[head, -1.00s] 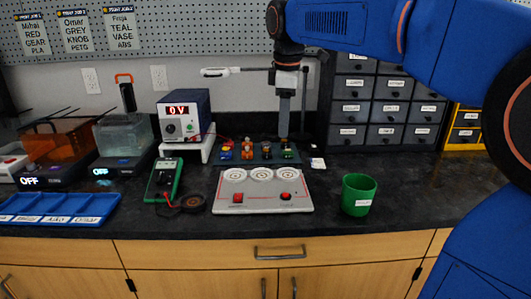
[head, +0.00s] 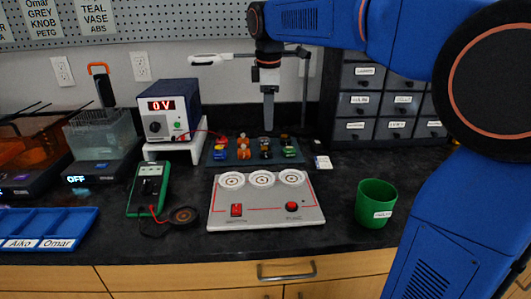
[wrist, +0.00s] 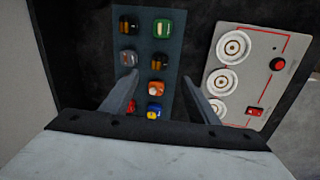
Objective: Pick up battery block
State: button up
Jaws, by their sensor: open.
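Several small component blocks stand in two columns on a dark blue-grey mat (head: 217,161), also seen in the wrist view (wrist: 144,40). Black-and-copper blocks (wrist: 129,25) (wrist: 159,58) look battery-like, but I cannot read which is the battery block. An orange block (wrist: 155,88), a grey one (wrist: 127,58), a green one (wrist: 162,28), a red one (wrist: 132,107) and a blue-yellow one (wrist: 154,111) are beside them. My gripper (wrist: 160,77) is open and empty, pointing down above the mat. In the head view my gripper (head: 268,122) hangs over the mat's back part.
A grey panel (head: 265,208) with three round sockets lies in front of the mat. A green cup (head: 376,203) stands right, a multimeter (head: 149,188) and power supply (head: 170,112) left. Dark drawers (head: 365,103) stand at the back right. A thin stand (head: 305,85) rises behind.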

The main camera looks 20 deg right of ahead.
send_over(269, 148)
jog(key=s, duration=0.1)
jog(key=f, duration=0.6)
jog(key=shift+s+a+f, duration=0.1)
jog(key=shift+a+f, duration=0.25)
jog(key=shift+a, duration=0.05)
jog(key=shift+w+d+f, duration=0.15)
jog(key=shift+f, duration=0.7)
jog(key=shift+w+d+f, duration=0.1)
jog(key=shift+w+f, duration=0.05)
jog(key=shift+f, duration=0.75)
jog(key=shift+w+d+f, duration=0.15)
jog(key=shift+f, duration=0.7)
jog(key=c, duration=1.1)
